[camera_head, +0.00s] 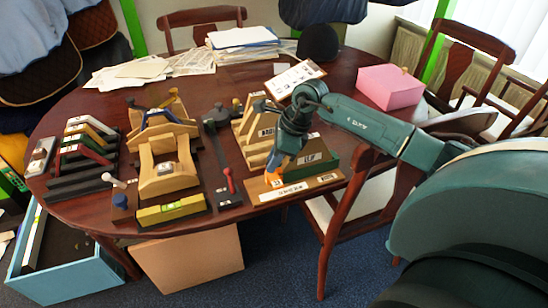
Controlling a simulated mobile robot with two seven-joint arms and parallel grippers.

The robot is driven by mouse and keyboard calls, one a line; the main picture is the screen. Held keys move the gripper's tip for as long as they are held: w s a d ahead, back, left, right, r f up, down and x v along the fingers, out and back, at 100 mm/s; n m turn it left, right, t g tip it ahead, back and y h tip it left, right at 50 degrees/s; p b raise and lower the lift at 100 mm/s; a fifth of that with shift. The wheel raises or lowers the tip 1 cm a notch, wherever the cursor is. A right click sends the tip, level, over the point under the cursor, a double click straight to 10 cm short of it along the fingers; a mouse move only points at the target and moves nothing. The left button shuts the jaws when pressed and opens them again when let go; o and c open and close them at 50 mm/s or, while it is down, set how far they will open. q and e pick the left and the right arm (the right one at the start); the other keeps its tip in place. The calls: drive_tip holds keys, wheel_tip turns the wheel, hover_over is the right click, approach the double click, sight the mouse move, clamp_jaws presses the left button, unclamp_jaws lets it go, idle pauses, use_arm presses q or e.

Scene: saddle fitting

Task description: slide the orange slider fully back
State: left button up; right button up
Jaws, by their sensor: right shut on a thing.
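The orange slider (274,179) shows low at the front left of a wooden fixture (325,180) near the table's front edge. My right gripper (279,168) reaches down from the right and is shut on the orange slider. The fingers and the arm hide part of the slider and the track behind it. A dark green labelled block (314,160) stands on the fixture just right of the gripper. My left gripper is not in view.
Wooden saddle stands (167,176) and a yellow level (170,210) stand to the left. A red-knobbed lever (228,181) is close left of the fixture. A pink box (390,87) sits at the right. Papers (243,38) lie at the back.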

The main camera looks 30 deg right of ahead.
sight(274, 178)
clamp_jaws()
drive_tip(key=shift+w+a+b, duration=0.15)
drive_tip(key=shift+w+a, duration=0.05)
drive_tip(key=shift+a, duration=0.65)
drive_tip(key=shift+w+a+b, duration=0.15)
drive_tip(key=shift+a, duration=0.75)
drive_tip(key=shift+w+a+b, duration=0.15)
drive_tip(key=shift+w+a, duration=0.05)
drive_tip(key=shift+a, duration=0.65)
drive_tip(key=o, duration=0.9)
unclamp_jaws()
drive_tip(key=shift+w, duration=0.1)
drive_tip(key=shift+c, duration=0.2)
drive_tip(key=shift+d+r, duration=0.15)
drive_tip(key=shift+r, duration=0.1)
drive_tip(key=v, duration=1.2)
drive_tip(key=shift+r, duration=0.35)
